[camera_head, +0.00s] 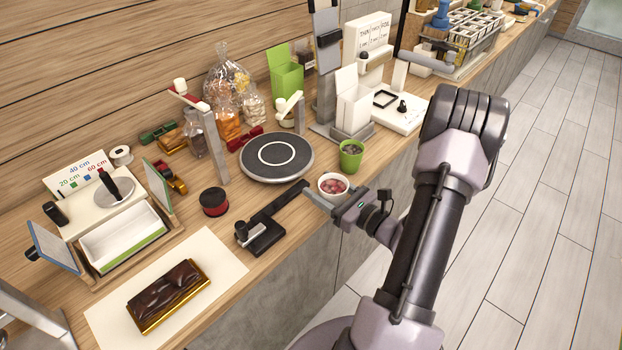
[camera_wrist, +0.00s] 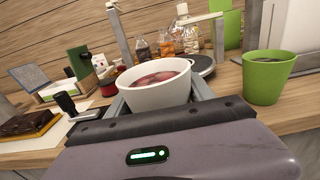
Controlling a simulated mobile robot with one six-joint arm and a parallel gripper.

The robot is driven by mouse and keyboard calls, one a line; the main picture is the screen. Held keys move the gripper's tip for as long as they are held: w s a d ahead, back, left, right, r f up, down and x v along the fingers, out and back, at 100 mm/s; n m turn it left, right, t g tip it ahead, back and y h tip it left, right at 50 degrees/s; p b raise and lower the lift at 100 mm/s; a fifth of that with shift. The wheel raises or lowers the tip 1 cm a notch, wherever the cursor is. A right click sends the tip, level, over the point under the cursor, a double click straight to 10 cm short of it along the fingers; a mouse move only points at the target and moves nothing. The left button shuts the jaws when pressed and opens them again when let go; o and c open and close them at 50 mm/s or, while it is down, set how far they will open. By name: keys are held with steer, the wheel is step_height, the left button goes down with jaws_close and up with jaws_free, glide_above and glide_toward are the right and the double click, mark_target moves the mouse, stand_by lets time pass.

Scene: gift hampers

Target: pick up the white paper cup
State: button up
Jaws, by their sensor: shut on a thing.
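The white paper cup (camera_head: 333,186) stands upright near the counter's front edge, with reddish round contents inside. In the wrist view the cup (camera_wrist: 155,95) sits between the two grey fingers of my gripper (camera_wrist: 160,100). In the head view my gripper (camera_head: 335,198) reaches in from the right, its fingers shut around the cup. The cup's lower part is hidden by the gripper in the wrist view. I cannot tell whether the cup's base touches the counter.
A green cup (camera_head: 351,155) with dark contents stands just behind the white cup; it also shows in the wrist view (camera_wrist: 266,78). A round grey turntable (camera_head: 276,160) is behind left. A black tool (camera_head: 264,234) lies to the left. A brown package (camera_head: 168,294) lies on a white sheet.

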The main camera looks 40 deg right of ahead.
steer(key=s+d+p, duration=0.1)
steer(key=s, duration=0.8)
steer(key=shift+d+r, duration=0.15)
steer(key=shift+r, duration=0.3)
steer(key=o, duration=1)
steer(key=c, duration=1)
